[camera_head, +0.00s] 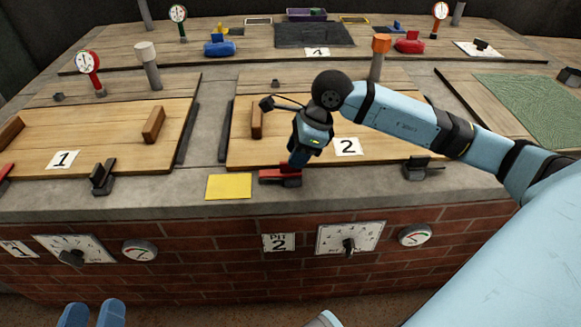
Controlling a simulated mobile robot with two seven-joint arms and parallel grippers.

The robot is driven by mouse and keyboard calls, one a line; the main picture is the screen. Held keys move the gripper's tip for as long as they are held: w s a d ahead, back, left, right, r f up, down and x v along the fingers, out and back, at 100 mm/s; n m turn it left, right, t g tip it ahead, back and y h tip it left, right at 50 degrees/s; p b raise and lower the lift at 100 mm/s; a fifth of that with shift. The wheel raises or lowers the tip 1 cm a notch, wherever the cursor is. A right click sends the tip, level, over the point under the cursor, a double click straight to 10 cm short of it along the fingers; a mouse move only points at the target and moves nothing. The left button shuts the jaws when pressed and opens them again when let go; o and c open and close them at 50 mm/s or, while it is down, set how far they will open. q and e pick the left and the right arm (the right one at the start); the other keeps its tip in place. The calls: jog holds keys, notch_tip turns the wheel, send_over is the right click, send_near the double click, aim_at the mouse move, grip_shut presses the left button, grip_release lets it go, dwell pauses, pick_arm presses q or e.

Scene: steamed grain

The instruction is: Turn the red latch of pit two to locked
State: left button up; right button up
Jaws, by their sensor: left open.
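The red latch (275,176) of pit two sits at the front edge of the lid marked 2 (260,150), left of its number card. My right gripper (298,163) reaches in from the right and points down at the latch's right part. It overlaps the latch in the picture; its fingertips are partly hidden, so I cannot tell if they touch or grip it. The latch's bar lies roughly along the lid's front edge.
A yellow card (229,187) lies left of the latch. A black latch (418,168) stands at the lid's right front. Lid 1 (100,130) is to the left. Dials and gauges (350,238) are on the brick front. A post with an orange cap (381,45) stands behind lid 2.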

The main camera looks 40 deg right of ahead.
jog(key=shift+b+x, duration=0.4)
jog(key=shift+x, duration=1.4)
grip_shut()
